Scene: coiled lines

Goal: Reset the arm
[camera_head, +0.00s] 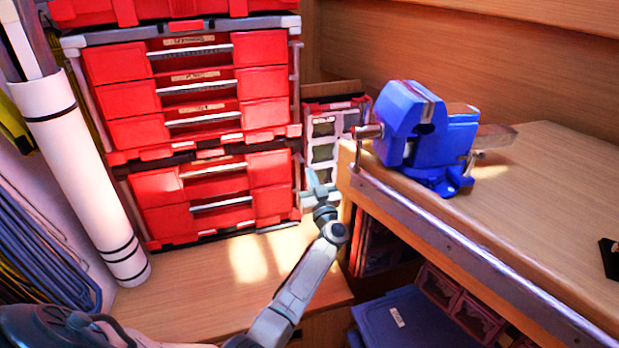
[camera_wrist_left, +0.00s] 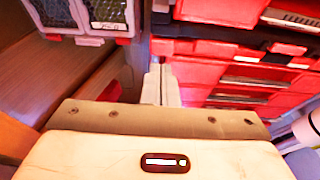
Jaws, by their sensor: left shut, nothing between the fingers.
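My left arm comes in from the bottom left in the head view and reaches up toward the red drawer units. My left gripper (camera_head: 316,185) is at its end, in front of the gap between the red drawers and the wooden workbench. In the left wrist view the gripper fingers (camera_wrist_left: 160,84) are together and hold nothing. They point toward the red drawers. My right gripper is not in view.
Stacked red drawer units (camera_head: 205,100) stand behind the gripper. A blue vise (camera_head: 425,135) is mounted on the workbench (camera_head: 540,190) at right. A white roll (camera_head: 85,180) and coiled blue lines (camera_head: 35,250) are at left. Bare wood lies below the drawers.

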